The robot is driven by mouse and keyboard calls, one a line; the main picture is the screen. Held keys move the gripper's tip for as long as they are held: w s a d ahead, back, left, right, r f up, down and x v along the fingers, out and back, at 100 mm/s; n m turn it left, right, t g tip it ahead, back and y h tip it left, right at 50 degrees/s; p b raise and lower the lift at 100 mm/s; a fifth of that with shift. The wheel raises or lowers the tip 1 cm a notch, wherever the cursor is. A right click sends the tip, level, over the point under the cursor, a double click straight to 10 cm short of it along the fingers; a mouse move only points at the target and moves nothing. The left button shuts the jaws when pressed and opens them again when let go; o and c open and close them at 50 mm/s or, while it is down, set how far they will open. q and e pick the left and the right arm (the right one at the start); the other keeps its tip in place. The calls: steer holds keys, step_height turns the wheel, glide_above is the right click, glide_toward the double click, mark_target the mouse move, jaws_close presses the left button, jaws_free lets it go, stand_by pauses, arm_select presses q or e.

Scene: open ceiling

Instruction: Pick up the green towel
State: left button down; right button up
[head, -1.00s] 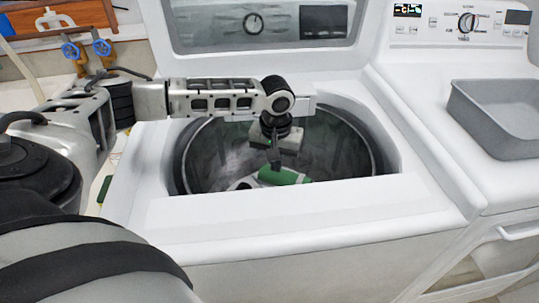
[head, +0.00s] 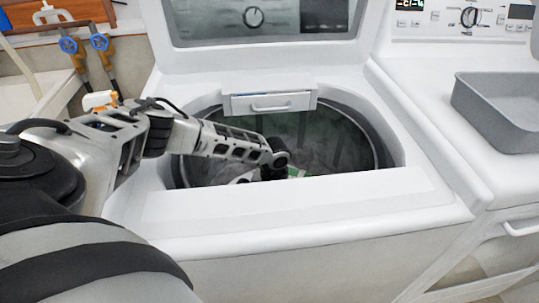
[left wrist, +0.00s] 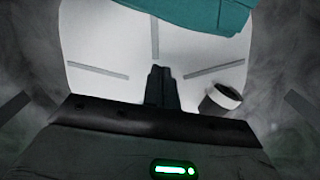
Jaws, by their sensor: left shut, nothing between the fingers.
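The green towel shows as a small green patch (head: 295,172) beside my left wrist, low in the washer drum in the head view. In the left wrist view a teal-green cloth (left wrist: 200,12) lies at the top edge, beyond the fingertips and partly cut off. My left gripper (left wrist: 157,72) is inside the drum, its fingers shut together and empty, pointing at the white drum bottom (left wrist: 110,50). The cloth appears apart from the fingers. In the head view my wrist and the drum's front rim hide the gripper. My right gripper is not in view.
The top-load washer's rim (head: 300,207) surrounds the drum opening, and its lid (head: 265,55) stands open behind. A grey tray (head: 500,110) sits on the machine at right. A short dark cylinder with a pale end (left wrist: 220,98) shows near the fingers.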

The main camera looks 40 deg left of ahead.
arm_select(q)
step_height(320, 180, down, 3)
steer(key=shift+s+f, duration=0.1)
steer(key=shift+s+d+r+p, duration=0.2)
steer(key=shift+s+d+p, duration=0.1)
steer(key=shift+s, duration=0.3)
steer(key=shift+s+d+r+p, duration=0.2)
steer(key=shift+s+p, duration=0.1)
steer(key=shift+s, duration=0.3)
steer(key=shift+s+d, duration=0.1)
steer(key=shift+s, duration=0.2)
steer(key=shift+s+d+f, duration=0.1)
steer(key=shift+s, duration=0.1)
steer(key=shift+s+f, duration=0.1)
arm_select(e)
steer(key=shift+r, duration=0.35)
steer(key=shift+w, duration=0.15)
